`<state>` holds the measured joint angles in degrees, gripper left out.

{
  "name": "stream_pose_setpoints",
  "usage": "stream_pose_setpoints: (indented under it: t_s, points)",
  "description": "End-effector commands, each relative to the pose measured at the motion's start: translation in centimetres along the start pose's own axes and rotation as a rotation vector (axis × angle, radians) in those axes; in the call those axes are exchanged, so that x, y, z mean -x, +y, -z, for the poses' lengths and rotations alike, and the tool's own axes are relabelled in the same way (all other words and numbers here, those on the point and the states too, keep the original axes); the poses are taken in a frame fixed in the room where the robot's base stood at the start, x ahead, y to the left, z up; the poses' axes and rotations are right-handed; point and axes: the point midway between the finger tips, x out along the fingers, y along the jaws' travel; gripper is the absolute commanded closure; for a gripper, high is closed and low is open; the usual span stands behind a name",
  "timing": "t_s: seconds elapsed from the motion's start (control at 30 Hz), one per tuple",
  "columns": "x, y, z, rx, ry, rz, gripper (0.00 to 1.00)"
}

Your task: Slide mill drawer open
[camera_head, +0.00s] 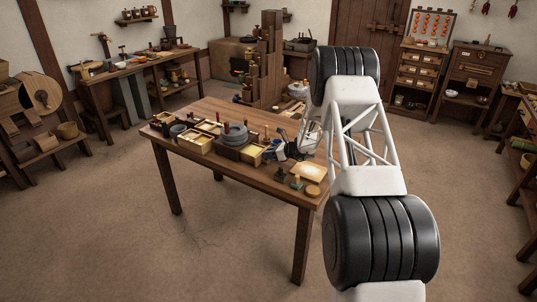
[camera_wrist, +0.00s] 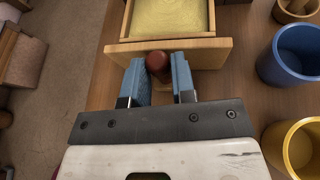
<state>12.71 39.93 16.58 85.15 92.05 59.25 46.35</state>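The mill drawer (camera_wrist: 200,50) is at the top of the wrist view, a pale wooden box with a plain front board and yellow meal inside. A reddish-brown round knob (camera_wrist: 157,63) stands out from its front. My gripper (camera_wrist: 159,72) has its two blue fingers on either side of the knob, which fills the gap; the fingers look closed on it. In the head view, the drawer (camera_head: 252,156) shows beside the grey round millstone (camera_head: 235,134) on the table, with my gripper (camera_head: 273,152) at its right. The knob is too small to make out there.
The wooden table (camera_head: 240,172) carries several meal boxes (camera_head: 195,144) to the left of the mill. In the wrist view, a blue cup (camera_wrist: 290,55) and a yellow cup (camera_wrist: 293,148) stand to the right. Floor shows at the left, beyond the table edge.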

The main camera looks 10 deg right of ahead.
Motion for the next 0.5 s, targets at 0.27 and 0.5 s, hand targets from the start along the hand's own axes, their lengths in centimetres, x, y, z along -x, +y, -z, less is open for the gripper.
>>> stream_pose_setpoints:
  t_s: [0.27,0.5]
  points:
    - [-0.01,0.0,-0.01,0.0,0.0,0.0,0.51]
    - [0.18,-0.01,-0.01,0.0,0.0,0.0,0.51]
